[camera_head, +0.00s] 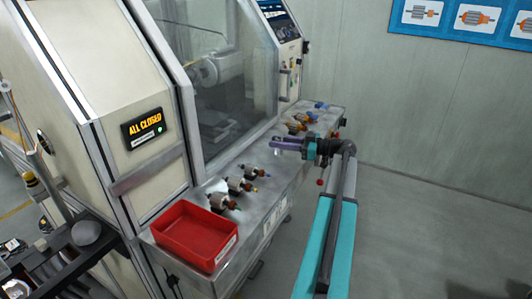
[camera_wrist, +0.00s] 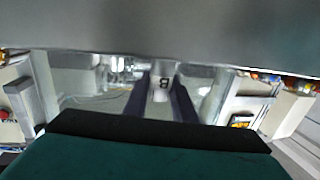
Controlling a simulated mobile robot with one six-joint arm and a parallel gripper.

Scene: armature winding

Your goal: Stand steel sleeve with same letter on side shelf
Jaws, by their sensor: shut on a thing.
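My gripper (camera_head: 280,145) is over the steel shelf (camera_head: 270,187) along the machine's front. Its dark fingers also show in the wrist view (camera_wrist: 162,112). They are shut on a pale steel sleeve (camera_wrist: 161,79), which bears a dark letter that looks like a B. In the head view the sleeve is small, partly hidden by the fingers, at the gripper's tip. Three armatures (camera_head: 240,185) lie on the near part of the shelf, and more armatures (camera_head: 296,126) lie farther along. Letters on the armatures are too small to read.
A red bin (camera_head: 192,238) stands at the shelf's near end. The machine's window (camera_head: 225,80) rises behind the shelf. A display (camera_head: 145,127) on the machine reads "ALL CLOSED". The floor (camera_head: 430,200) to the right is clear. Blue posters (camera_head: 465,18) hang on the wall.

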